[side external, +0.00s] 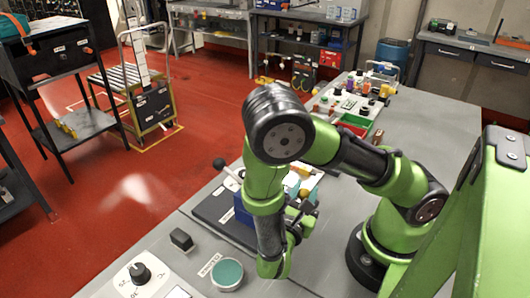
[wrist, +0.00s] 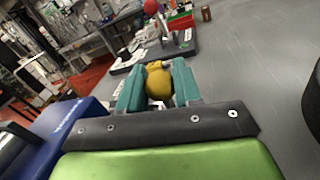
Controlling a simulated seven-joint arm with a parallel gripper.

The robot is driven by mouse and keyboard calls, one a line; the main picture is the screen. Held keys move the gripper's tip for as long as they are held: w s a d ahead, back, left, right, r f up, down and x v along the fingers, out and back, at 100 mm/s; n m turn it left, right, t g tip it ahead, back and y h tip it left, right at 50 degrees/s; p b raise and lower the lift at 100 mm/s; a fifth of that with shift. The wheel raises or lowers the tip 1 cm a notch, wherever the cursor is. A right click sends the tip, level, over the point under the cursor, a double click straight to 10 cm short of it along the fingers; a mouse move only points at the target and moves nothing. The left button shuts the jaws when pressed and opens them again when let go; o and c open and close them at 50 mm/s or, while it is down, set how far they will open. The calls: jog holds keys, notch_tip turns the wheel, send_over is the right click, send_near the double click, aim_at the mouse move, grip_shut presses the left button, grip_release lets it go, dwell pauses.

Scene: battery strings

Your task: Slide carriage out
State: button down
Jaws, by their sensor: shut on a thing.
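My gripper (wrist: 158,68) has two teal fingers. In the wrist view they are closed on a rounded yellow piece (wrist: 158,84). In the side external view, my forearm and wrist hide most of this grip. A blue block (wrist: 72,130) with white lettering lies at the left of the wrist view, beside my gripper. It also shows partly behind my wrist in the side external view (side external: 243,212). A dark base plate (side external: 213,210) lies under that area, with a black-knobbed lever (side external: 220,164) at its far side. I cannot tell which part is the carriage.
A round teal pad (side external: 227,273), a small black block (side external: 181,240) and a dial panel (side external: 138,274) are on the near bench. Red and green bins (side external: 354,122) and several small items stand farther along. The grey bench right of the bins is clear.

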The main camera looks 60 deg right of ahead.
jog(key=shift+d+r, duration=0.1)
jog(key=shift+d, duration=1.15)
jog(key=c, duration=1.1)
grip_release()
jog(key=shift+a, duration=0.15)
jog(key=s+a, duration=0.1)
jog(key=a, duration=0.4)
jog(key=s+a, duration=0.1)
jog(key=a, duration=0.5)
jog(key=s+a, duration=0.1)
jog(key=a, duration=0.4)
jog(key=shift+s+a, duration=0.15)
jog(key=shift+a, duration=0.05)
